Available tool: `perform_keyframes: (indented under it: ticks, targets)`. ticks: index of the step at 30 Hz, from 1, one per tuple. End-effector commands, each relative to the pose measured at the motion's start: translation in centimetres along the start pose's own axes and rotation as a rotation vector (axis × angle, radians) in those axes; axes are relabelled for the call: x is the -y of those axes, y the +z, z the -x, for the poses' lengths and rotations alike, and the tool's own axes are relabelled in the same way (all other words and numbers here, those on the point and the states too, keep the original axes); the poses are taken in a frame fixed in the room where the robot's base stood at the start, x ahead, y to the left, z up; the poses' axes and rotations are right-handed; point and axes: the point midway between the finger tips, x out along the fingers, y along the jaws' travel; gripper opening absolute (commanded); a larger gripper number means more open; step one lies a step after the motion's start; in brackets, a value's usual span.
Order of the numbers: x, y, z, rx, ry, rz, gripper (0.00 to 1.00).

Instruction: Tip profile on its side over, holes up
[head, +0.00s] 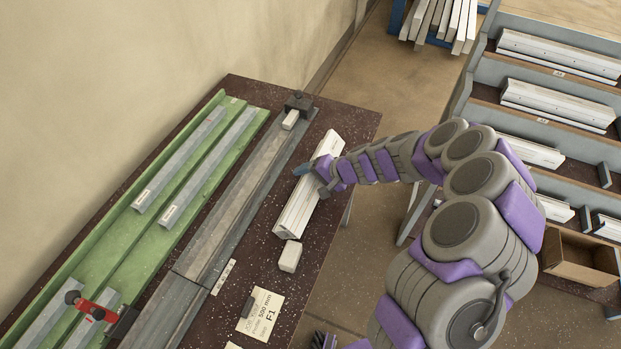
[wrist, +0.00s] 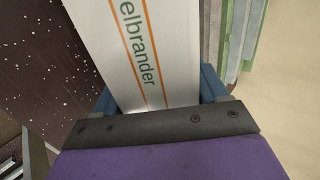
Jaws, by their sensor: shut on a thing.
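The white profile (head: 295,212) lies lengthwise on the dark speckled bench, right of the grey rail. My gripper (head: 314,173) reaches it from the right and is shut on it near its middle. In the wrist view the profile (wrist: 150,50) shows a pale face with orange lines and the letters "elbrander", between the two blue fingers of my gripper (wrist: 158,92). No holes show on the visible faces. My gripper hides part of the profile, and I cannot tell whether it rests on the bench or is slightly raised.
A small white block (head: 290,256) stands just below the profile's near end. A printed card (head: 262,312) lies further down. Left are the grey rail (head: 215,230) with a black stop (head: 298,102), and a green fixture (head: 128,235) with a red clamp (head: 98,309). A shelf rack (head: 545,88) stands right.

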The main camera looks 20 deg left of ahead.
Motion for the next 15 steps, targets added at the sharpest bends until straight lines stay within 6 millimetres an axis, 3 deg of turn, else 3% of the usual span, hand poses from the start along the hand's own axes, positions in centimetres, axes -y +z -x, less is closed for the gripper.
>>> perform_keyframes:
  ticks: [9,10,15]
  targets:
    - [-0.04,-0.03,-0.02,-0.001,-0.001,0.000,0.24]
    - [-0.04,-0.03,-0.02,0.000,-0.001,0.000,0.74]
    - [-0.05,-0.03,-0.03,0.000,-0.001,0.000,0.90]
